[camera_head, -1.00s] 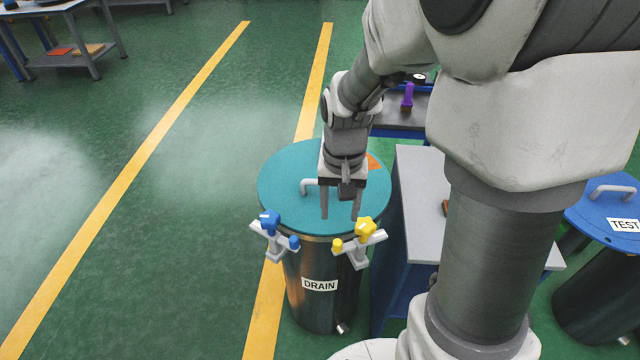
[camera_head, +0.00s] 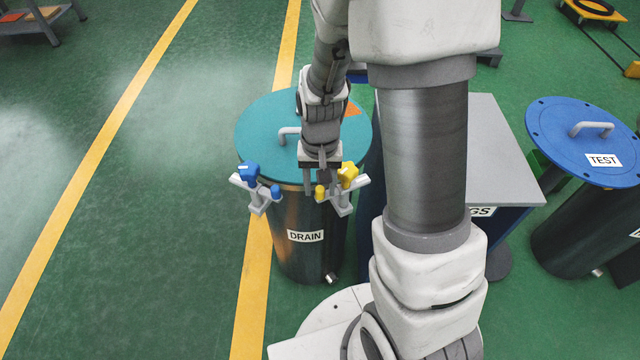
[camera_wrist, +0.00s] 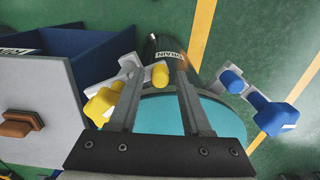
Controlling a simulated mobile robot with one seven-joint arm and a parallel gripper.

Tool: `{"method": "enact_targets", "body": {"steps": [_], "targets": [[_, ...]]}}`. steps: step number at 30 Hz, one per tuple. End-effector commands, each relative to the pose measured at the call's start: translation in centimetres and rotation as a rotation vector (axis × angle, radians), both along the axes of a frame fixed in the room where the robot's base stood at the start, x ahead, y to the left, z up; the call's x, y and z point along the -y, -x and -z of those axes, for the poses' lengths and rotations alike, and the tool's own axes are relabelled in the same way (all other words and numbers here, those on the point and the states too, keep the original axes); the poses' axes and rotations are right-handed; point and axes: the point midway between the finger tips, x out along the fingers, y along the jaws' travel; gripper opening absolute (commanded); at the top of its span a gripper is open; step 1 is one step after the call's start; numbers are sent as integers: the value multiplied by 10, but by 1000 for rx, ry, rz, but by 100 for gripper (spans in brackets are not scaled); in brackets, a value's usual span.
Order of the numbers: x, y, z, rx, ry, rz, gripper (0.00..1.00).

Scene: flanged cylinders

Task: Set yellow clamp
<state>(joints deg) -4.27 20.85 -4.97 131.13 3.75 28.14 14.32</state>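The yellow clamp (camera_head: 346,178) sits at the front right rim of the DRAIN drum. It has a grey body, a large yellow knob and a small yellow knob. My gripper (camera_head: 314,189) points down at the front rim, just left of the clamp. In the wrist view the clamp's large yellow knob (camera_wrist: 102,106) lies left of my fingers. Its small yellow knob (camera_wrist: 160,76) appears between the two fingertips, with gaps on both sides. My gripper is open; contact with the small knob cannot be made out.
The drum has a teal lid (camera_head: 262,125) with a grey handle (camera_head: 289,134). A blue clamp (camera_head: 250,173) sits at its front left rim. A grey-topped blue cabinet (camera_head: 500,150) stands right of the drum. A TEST drum with a blue lid (camera_head: 560,125) stands farther right.

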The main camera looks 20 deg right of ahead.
Motion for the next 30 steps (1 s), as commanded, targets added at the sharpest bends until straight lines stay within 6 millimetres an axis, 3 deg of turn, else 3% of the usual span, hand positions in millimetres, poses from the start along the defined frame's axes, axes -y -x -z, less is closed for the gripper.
{"method": "enact_targets", "body": {"steps": [1, 7, 30], "targets": [[0, 0, 0, 0, 0, 0, 37], [0, 0, 0, 0, 0, 0, 1], [0, 0, -1, 0, 0, 0, 0]]}}
